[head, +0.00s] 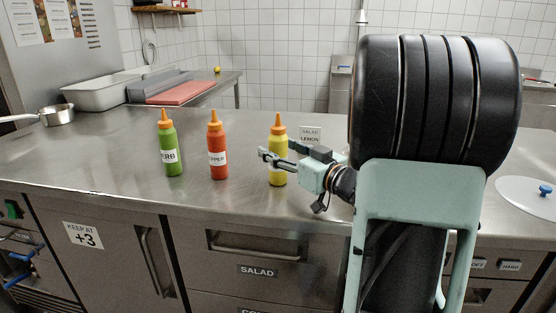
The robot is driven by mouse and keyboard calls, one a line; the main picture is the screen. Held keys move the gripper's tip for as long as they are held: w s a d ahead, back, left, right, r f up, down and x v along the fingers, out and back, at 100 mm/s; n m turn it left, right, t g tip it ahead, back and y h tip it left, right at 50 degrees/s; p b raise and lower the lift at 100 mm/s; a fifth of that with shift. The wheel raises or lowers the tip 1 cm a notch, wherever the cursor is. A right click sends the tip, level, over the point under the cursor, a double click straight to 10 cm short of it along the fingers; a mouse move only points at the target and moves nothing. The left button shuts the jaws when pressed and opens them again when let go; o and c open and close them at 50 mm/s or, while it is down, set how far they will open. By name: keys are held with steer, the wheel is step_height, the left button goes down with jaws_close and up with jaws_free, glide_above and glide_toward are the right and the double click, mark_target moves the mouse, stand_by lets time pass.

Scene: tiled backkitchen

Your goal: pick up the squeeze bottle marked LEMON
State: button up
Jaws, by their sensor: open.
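A yellow squeeze bottle (278,134) with an orange nozzle stands upright on the steel counter. Any label on it is hidden by my gripper. My gripper (276,152) is open and reaches in from the right at the bottle's mid-height. One finger crosses in front of the bottle and the other shows behind its right side, so the bottle appears to be between them. I cannot tell whether either finger touches it. A small card (311,134) reading SALAD LEMON stands behind my gripper.
A red bottle (217,151), its label partly readable as "PPER", and a green bottle (168,147), labelled "ERB", stand to the left. A saucepan (58,115), a grey tub (104,92) and a red board (183,89) are farther back left. A round lid (528,199) lies right.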

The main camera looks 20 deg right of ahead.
steer(key=shift+w+a, duration=0.1)
steer(key=shift+w, duration=0.2)
steer(key=shift+c, duration=0.7)
steer(key=c, duration=0.7)
steer(key=shift+r, duration=0.1)
steer(key=shift+r, duration=0.15)
